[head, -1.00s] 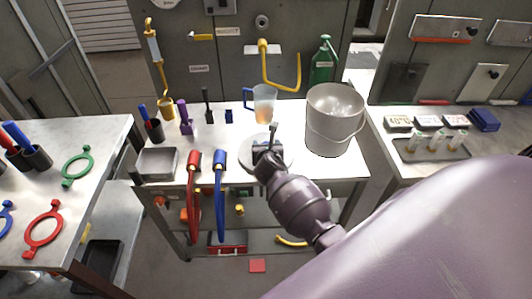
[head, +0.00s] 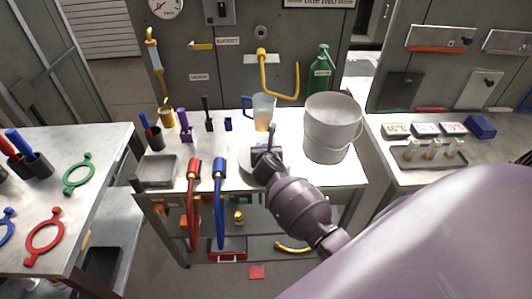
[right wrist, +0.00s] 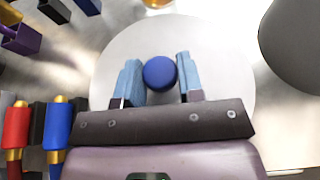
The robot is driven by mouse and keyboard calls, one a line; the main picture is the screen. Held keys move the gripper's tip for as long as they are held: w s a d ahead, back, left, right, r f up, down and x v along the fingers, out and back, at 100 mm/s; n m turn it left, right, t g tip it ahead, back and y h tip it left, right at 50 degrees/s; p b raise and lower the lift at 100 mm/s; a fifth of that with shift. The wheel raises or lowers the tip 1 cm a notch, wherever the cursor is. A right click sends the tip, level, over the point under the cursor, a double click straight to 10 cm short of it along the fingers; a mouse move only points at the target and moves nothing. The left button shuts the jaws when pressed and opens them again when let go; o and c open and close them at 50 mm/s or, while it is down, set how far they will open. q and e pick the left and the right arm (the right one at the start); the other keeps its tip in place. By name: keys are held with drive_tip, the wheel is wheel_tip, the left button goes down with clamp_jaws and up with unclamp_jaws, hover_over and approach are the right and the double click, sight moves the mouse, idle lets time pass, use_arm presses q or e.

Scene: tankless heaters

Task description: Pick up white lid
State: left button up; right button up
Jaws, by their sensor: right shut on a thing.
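The white lid (right wrist: 215,62) is a round flat disc with a blue knob (right wrist: 160,73) at its middle. In the head view the lid (head: 246,167) is at the middle of the white table, left of the bucket, partly hidden by my gripper. My right gripper (right wrist: 159,78) is over the lid with its two light-blue fingers on either side of the knob, shut on it. It also shows in the head view (head: 268,146). I cannot tell whether the lid is clear of the tabletop. My left gripper is out of view.
A large grey bucket (head: 332,128) stands right of the lid. A measuring jug (head: 263,112) stands behind it. Red (head: 193,200) and blue (head: 219,195) hoses hang over the front edge at the left. A metal tray (head: 158,171) lies further left.

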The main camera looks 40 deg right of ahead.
wheel_tip(320, 180, up, 17)
drive_tip(key=p, duration=0.4)
drive_tip(key=s+a+r+n+y, duration=0.1)
drive_tip(key=a+r, duration=0.3)
drive_tip(key=a, duration=0.1)
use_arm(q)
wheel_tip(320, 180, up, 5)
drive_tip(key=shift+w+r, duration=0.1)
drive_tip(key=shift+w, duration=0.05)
use_arm(e)
drive_tip(key=s+a+n+t+y, duration=0.2)
drive_tip(key=s+a+n+y, duration=0.3)
drive_tip(key=s+a, duration=0.7)
drive_tip(key=shift+r+y, duration=0.25)
drive_tip(key=shift+y, duration=0.25)
